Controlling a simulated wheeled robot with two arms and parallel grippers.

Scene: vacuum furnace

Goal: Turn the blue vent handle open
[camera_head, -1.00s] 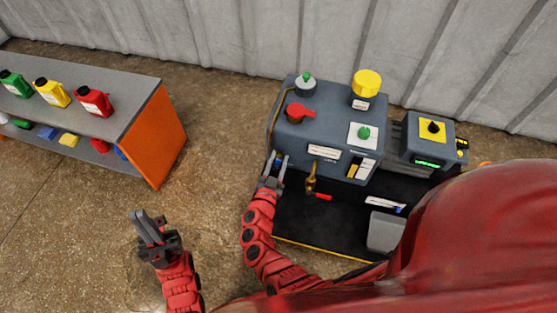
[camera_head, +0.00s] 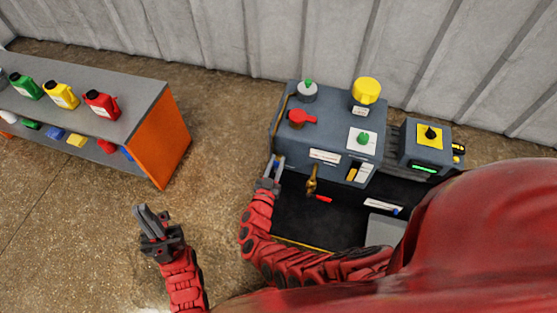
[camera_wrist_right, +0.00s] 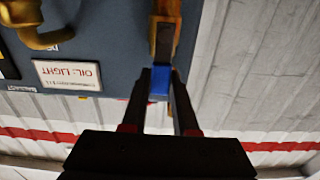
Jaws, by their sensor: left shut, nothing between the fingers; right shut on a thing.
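The blue vent handle (camera_wrist_right: 160,82) shows in the right wrist view as a blue grip below a brass-coloured part, at the edge of the grey-blue furnace unit. My right gripper (camera_head: 274,164) is at the unit's left front corner. In the right wrist view its fingers (camera_wrist_right: 161,88) are shut on the blue grip, one on each side. In the head view the handle is mostly hidden by the fingers. My left gripper (camera_head: 146,220) is shut and empty, above the open floor at the lower left, well apart from the unit.
A shelf (camera_head: 136,88) with coloured bottles stands at the left. The floor between is clear.

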